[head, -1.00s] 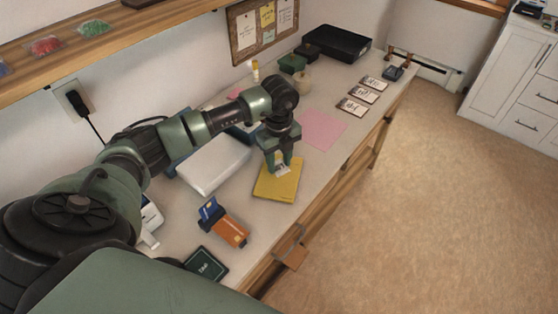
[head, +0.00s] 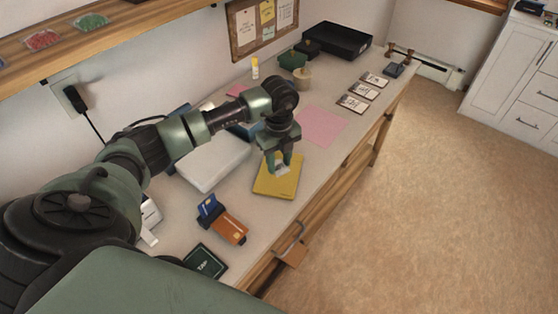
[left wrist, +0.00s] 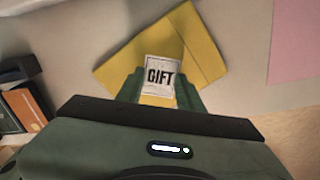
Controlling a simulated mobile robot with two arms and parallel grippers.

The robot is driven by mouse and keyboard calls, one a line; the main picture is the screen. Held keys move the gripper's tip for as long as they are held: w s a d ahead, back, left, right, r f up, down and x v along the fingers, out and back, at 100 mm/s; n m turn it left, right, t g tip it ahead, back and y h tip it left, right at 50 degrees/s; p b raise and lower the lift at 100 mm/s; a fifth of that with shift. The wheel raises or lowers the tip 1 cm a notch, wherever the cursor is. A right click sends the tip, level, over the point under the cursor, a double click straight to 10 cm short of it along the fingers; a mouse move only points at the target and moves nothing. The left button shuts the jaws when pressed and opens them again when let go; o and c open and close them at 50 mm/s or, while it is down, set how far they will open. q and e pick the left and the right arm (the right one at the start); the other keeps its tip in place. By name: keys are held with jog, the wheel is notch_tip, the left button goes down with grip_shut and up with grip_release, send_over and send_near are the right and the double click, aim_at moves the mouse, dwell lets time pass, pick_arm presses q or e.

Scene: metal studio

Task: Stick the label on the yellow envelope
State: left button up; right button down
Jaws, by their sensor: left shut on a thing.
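The yellow envelope (head: 277,187) lies flat on the workbench (head: 225,275) in the head view. It also shows in the left wrist view (left wrist: 202,45), set at an angle under my gripper. My left gripper (head: 279,166) points down over the envelope's upper part and is shut on the label (left wrist: 161,76). The label is a small white square reading "GIFT", between the fingertips in the left wrist view. It appears just over or against the envelope; I cannot tell whether it touches. My right gripper is in neither view.
A white box (head: 213,163) stands left of the envelope. A pink sheet (head: 323,127) lies beyond it. Several label cards (head: 352,103) and a black tray (head: 337,41) are farther back.

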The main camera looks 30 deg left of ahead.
pick_arm(q)
jog(key=shift+f+b, duration=0.5)
jog(key=shift+f, duration=0.3)
jog(key=o, duration=1.3)
jog(key=shift+o, duration=0.2)
jog(key=shift+r+b, duration=0.45)
jog(key=shift+r, duration=3.5)
jog(key=shift+c, duration=0.2)
